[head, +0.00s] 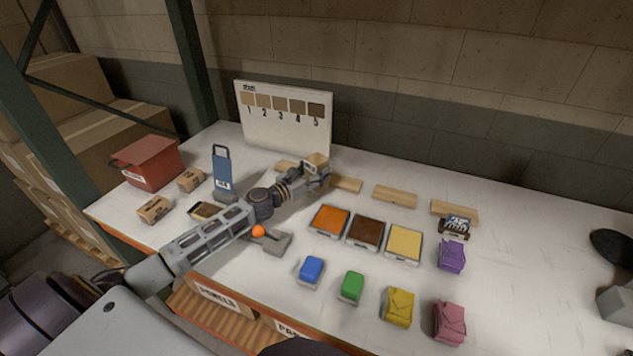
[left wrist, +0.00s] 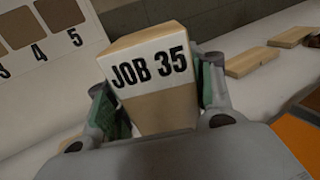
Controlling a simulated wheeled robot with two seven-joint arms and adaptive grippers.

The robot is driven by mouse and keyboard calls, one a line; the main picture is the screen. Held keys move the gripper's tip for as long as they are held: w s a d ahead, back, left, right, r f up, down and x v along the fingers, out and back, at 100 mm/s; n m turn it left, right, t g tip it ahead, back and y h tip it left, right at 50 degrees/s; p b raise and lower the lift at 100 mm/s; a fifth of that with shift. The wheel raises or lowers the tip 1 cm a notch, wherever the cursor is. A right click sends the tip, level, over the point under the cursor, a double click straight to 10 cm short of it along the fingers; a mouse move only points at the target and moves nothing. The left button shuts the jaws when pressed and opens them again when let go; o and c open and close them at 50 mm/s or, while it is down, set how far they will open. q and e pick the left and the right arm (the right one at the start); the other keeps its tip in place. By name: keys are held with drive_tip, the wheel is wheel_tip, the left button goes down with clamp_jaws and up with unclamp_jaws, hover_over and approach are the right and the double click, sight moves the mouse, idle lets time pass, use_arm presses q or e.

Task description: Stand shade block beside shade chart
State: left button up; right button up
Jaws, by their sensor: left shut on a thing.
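The shade chart (head: 285,130) is a pale board standing at the back of the table, with brown swatches numbered 1 to 5, light to dark. Its lower part with swatches 4 and 5 (left wrist: 52,22) shows at the left wrist view's upper left. The shade block (left wrist: 152,72) is a tan block with a white label reading JOB 35. My left gripper (head: 318,172) is shut on it, a finger on each side, in front of the chart's right part. The block (head: 316,160) looks slightly tilted in the wrist view. Its underside is hidden, so I cannot tell whether it touches the table.
Wooden strips (head: 395,196) lie in a row behind orange, brown and yellow trays (head: 403,244). Several coloured bags and blocks (head: 352,287) lie in front. A blue handled thing (head: 222,170), small cartons (head: 154,209) and a red box (head: 150,163) stand left. The table's right part is mostly clear.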

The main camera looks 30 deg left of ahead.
use_arm(q)
drive_tip(key=shift+f+b, duration=0.6)
drive_tip(key=shift+f, duration=1.55)
drive_tip(key=o, duration=0.7)
drive_tip(key=shift+f, duration=0.1)
drive_tip(key=o, duration=0.5)
use_arm(e)
drive_tip(key=shift+w+d+f, duration=0.2)
drive_tip(key=shift+d+f, duration=0.2)
drive_tip(key=shift+f, duration=0.25)
drive_tip(key=shift+a, duration=0.15)
